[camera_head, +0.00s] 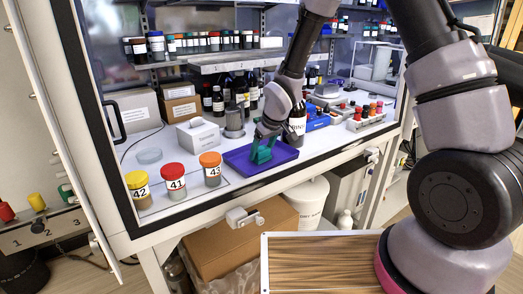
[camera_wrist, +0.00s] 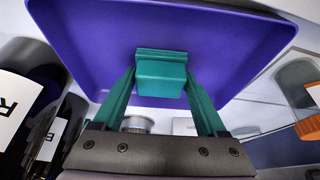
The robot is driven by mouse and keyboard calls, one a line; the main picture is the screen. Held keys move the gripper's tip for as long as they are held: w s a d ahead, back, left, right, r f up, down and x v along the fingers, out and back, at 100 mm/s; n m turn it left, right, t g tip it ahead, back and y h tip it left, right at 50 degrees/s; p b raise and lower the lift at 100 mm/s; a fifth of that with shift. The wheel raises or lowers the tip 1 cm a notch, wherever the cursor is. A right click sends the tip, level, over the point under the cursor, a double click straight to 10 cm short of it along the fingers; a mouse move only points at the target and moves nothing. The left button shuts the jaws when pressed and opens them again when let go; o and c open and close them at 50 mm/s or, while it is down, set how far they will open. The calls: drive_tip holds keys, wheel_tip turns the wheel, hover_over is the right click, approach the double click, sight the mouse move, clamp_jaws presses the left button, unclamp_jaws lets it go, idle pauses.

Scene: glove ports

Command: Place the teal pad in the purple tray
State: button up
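The purple tray (camera_head: 288,156) lies on the cabinet floor near the front edge. It fills much of the upper wrist view (camera_wrist: 85,45). My gripper (camera_head: 262,153) reaches down over the tray, with its teal fingers on either side of the teal pad (camera_wrist: 160,77). Both fingertips meet the sides of the pad in the wrist view, so the gripper (camera_wrist: 160,85) looks shut on it. The pad is within the tray's outline, at or just above its floor; whether it touches is hard to tell. In the head view the fingers and pad blend together.
Lidded jars, yellow (camera_head: 138,189), red (camera_head: 174,181) and orange (camera_head: 210,168), stand left of the tray. A white box (camera_head: 198,134) and dark bottles are behind it. A blue rack (camera_head: 317,122) is to the right. The cabinet's front sill runs close before the tray.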

drive_tip(key=o, duration=0.3)
drive_tip(key=shift+r, duration=0.1)
drive_tip(key=shift+r, duration=0.3)
drive_tip(key=s+d+r+m+t+h, duration=0.1)
drive_tip(key=s+d+r+m, duration=0.2)
drive_tip(key=d+r, duration=0.65)
drive_tip(key=s+d+r+m+t+h, duration=0.15)
drive_tip(key=s+d+r, duration=0.35)
drive_tip(key=r, duration=0.8)
drive_tip(key=s+d+r+m+t+y, duration=0.1)
drive_tip(key=s+d+r+m, duration=0.6)
drive_tip(key=s+d+r, duration=0.3)
drive_tip(key=s, duration=0.3)
drive_tip(key=shift+r+m, duration=0.15)
drive_tip(key=shift+m, duration=0.2)
drive_tip(key=shift+y, duration=0.25)
